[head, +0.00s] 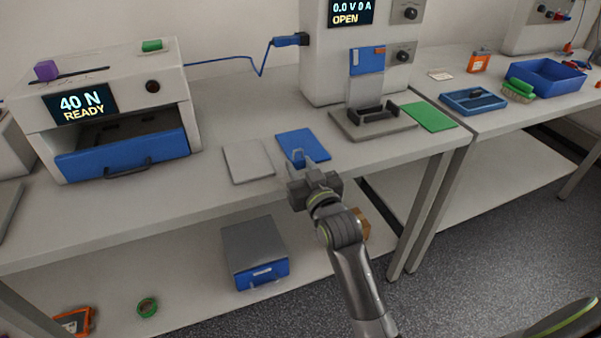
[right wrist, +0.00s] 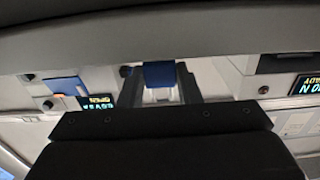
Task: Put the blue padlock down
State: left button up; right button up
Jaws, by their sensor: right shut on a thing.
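My right gripper (head: 307,162) is over the front edge of the blue mat (head: 296,143) on the bench. In the right wrist view the blue padlock (right wrist: 159,74) sits between the two fingers of the right gripper (right wrist: 160,88), which are shut on it. A pale part shows below the blue body there. In the head view the padlock is hard to tell from the blue mat behind the gripper. I cannot tell whether it touches the mat. My left gripper is not in view.
A grey mat (head: 247,161) lies left of the blue mat. A grey fixture (head: 374,124) and a green mat (head: 430,116) are to the right. The press (head: 111,88) with its blue drawer stands at the left. Bench between press and mats is clear.

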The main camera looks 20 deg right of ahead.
jog(key=shift+f, duration=0.6)
jog(key=o, duration=0.8)
jog(key=shift+f, duration=0.15)
jog(key=shift+o, duration=0.2)
